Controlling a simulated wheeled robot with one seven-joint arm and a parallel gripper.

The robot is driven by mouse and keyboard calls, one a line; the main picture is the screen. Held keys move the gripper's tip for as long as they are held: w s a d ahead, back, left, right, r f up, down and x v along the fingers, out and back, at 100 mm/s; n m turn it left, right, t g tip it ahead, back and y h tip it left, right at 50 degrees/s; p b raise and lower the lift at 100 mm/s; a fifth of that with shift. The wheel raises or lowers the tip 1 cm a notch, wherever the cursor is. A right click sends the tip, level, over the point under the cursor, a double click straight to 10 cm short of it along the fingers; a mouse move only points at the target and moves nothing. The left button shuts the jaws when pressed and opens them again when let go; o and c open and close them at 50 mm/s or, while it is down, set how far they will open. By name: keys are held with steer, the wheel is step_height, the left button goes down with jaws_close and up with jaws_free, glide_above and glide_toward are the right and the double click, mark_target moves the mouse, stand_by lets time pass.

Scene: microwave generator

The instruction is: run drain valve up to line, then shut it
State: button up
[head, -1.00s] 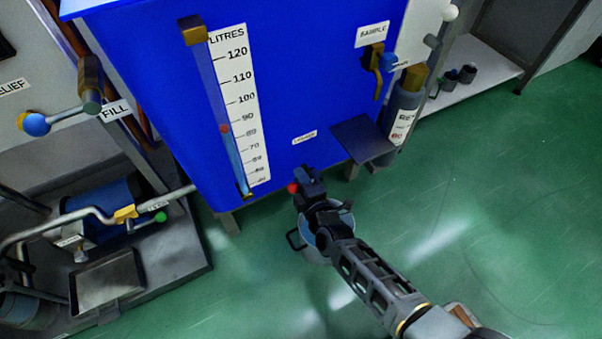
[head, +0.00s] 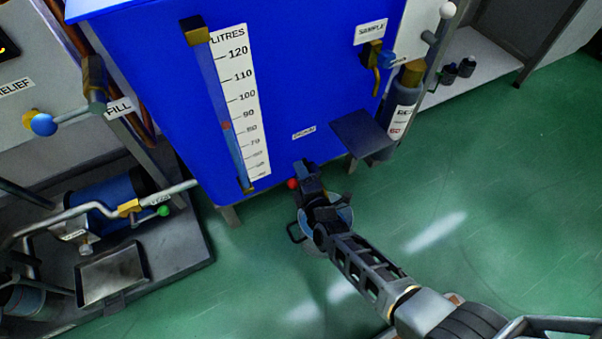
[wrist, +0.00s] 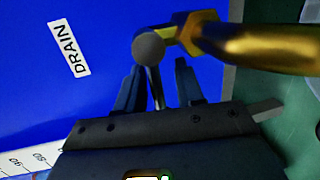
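The drain valve (wrist: 187,36) is brass, beside the DRAIN label (wrist: 69,48) on the blue tank. Its lever (wrist: 155,82), with a round end, reaches down between the fingers of my gripper (wrist: 158,88). The fingers stand apart, with gaps on both sides of the lever. In the head view my gripper (head: 306,172) is low at the tank front and hides most of the valve; a red knob (head: 293,184) shows beside it. The sight gauge (head: 224,105) has a red mark (head: 226,126) between 80 and 90 litres. The exact liquid level is hard to tell.
A bucket (head: 300,240) with pale blue contents stands under the drain, partly hidden by my arm. A dark shelf (head: 362,134) juts from the tank to the right. A pump (head: 108,204) and metal tray (head: 112,274) are at left. Green floor is clear at right.

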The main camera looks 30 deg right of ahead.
steer(key=p+v, duration=0.3)
steer(key=v, duration=0.4)
steer(key=shift+s+p, duration=0.3)
steer(key=shift+s, duration=0.1)
steer(key=shift+s, duration=0.1)
steer(key=s+r+m+y, duration=0.1)
steer(key=s+r+m, duration=0.5)
steer(key=s, duration=0.6)
steer(key=s+r+m+y, duration=0.1)
steer(key=s+r+m, duration=0.2)
steer(key=s+r, duration=0.7)
steer(key=s+r+m, duration=0.4)
steer(key=s+r, duration=0.2)
steer(key=r, duration=0.3)
steer(key=s+r+m, duration=0.4)
steer(key=s+r, duration=0.2)
steer(key=r, duration=0.4)
step_height(320, 180, up, 19)
steer(key=p, duration=1.9)
steer(key=shift+w+d+r+g, duration=0.15)
steer(key=shift+w+d+g, duration=0.1)
steer(key=shift+g, duration=0.15)
